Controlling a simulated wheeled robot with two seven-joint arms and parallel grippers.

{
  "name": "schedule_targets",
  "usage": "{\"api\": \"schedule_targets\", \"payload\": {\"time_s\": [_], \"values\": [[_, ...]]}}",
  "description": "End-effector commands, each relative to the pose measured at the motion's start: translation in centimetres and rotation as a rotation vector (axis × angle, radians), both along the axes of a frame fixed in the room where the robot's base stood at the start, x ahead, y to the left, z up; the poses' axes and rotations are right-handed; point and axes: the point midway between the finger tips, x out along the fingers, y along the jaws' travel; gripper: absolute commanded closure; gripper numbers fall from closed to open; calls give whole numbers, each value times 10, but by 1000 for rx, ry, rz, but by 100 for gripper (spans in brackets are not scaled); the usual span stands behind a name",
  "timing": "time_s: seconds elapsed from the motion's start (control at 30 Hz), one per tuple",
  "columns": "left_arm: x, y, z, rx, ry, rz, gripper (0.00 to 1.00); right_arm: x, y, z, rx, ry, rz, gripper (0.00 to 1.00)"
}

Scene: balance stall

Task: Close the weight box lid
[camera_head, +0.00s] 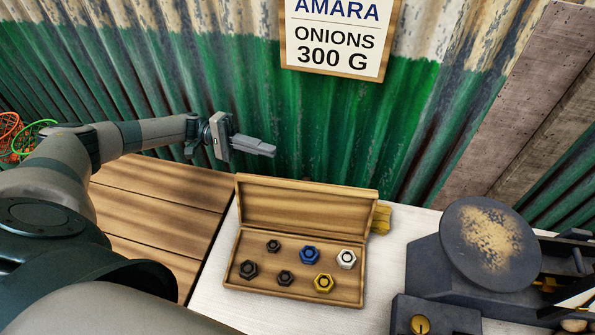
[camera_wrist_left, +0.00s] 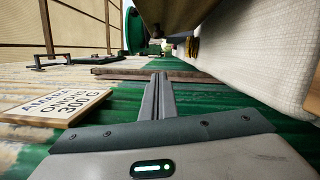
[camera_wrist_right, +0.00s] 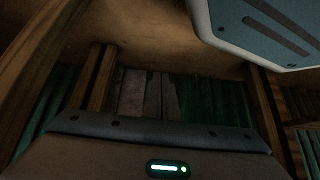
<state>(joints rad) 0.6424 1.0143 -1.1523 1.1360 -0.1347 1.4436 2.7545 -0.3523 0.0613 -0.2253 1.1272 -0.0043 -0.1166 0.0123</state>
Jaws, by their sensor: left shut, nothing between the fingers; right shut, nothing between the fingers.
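The wooden weight box (camera_head: 232,268) stands open on the white table, with its lid (camera_head: 305,205) raised and tilted back at the rear. Several hex weights lie inside: dark ones (camera_head: 248,269), a blue one (camera_head: 310,255), a white one (camera_head: 346,259) and a yellow one (camera_head: 324,283). My left gripper (camera_head: 270,151) is shut and empty, above and behind the lid, near the green wall. It also shows shut in the left wrist view (camera_wrist_left: 159,80). My right gripper (camera_wrist_right: 162,80) is shut and empty in the dim right wrist view, out of the head view.
A dark balance with a round pan (camera_head: 490,245) stands right of the box on the white table (camera_head: 215,290). A yellow block (camera_head: 381,220) sits behind the lid's right end. Green corrugated wall (camera_head: 330,130) with a price sign (camera_head: 335,50) closes off the back. A plank surface (camera_head: 150,220) lies left.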

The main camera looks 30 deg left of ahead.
Motion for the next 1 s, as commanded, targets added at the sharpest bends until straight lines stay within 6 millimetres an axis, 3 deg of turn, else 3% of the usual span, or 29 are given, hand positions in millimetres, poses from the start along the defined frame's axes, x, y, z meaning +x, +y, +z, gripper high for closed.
{"api": "schedule_targets", "payload": {"time_s": [0.33, 0.57, 1.0], "values": [[0, -4, 1, -1, 0, -1, 100, -1, 0, 2, 1, -3, 1, 100], [2, -26, 4, -3, 1, -3, 100, -3, 4, 7, 8, -24, 5, 100], [6, -82, 7, -2, 1, -2, 100, -68, -24, -22, -48, 153, 4, 100]]}}
